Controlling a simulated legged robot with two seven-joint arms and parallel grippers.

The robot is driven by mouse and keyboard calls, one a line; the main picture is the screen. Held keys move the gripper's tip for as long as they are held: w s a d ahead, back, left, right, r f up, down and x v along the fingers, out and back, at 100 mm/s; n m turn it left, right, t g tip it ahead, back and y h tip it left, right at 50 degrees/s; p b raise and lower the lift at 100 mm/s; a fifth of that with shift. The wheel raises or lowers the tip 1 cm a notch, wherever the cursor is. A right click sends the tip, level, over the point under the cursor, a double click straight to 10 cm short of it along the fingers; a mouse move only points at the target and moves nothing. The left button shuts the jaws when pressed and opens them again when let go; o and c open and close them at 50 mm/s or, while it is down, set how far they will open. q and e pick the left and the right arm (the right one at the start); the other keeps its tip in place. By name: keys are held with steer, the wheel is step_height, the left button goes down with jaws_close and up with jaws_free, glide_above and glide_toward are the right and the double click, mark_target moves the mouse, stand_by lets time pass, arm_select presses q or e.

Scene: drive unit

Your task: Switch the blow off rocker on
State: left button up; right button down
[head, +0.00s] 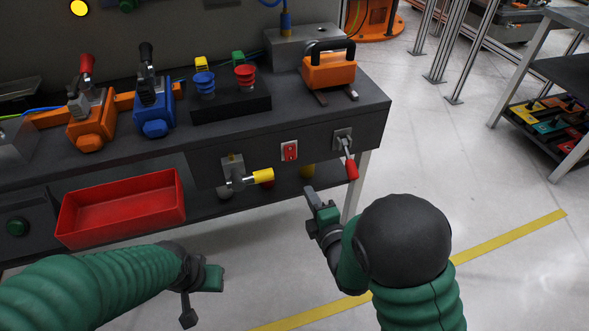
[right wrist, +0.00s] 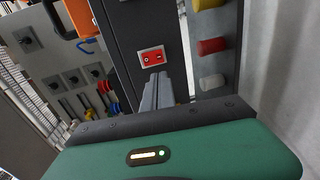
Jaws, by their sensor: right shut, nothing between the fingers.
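The blow off rocker (head: 289,151) is a red switch in a pale frame on the front face of the bench. In the right wrist view the rocker (right wrist: 152,57) shows just beyond my fingertips, with small white marks on its red face. My right gripper (head: 309,192) is shut and empty, below and slightly right of the rocker in the head view. In the right wrist view its closed grey fingers (right wrist: 158,80) point at the rocker; I cannot tell whether they touch it. My left gripper (head: 198,296) is low at the left, away from the bench front; its jaws are unclear.
A yellow-handled valve (head: 262,176) sits left of the rocker and a red-handled lever (head: 350,168) right of it, both projecting from the bench.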

steer(key=shift+w+a, duration=0.1)
steer(key=b, duration=0.4)
glide_toward(291, 159)
steer(key=x, duration=0.6)
steer(key=shift+w+f, duration=0.1)
steer(key=shift+w+a, duration=0.15)
steer(key=shift+w, duration=0.2)
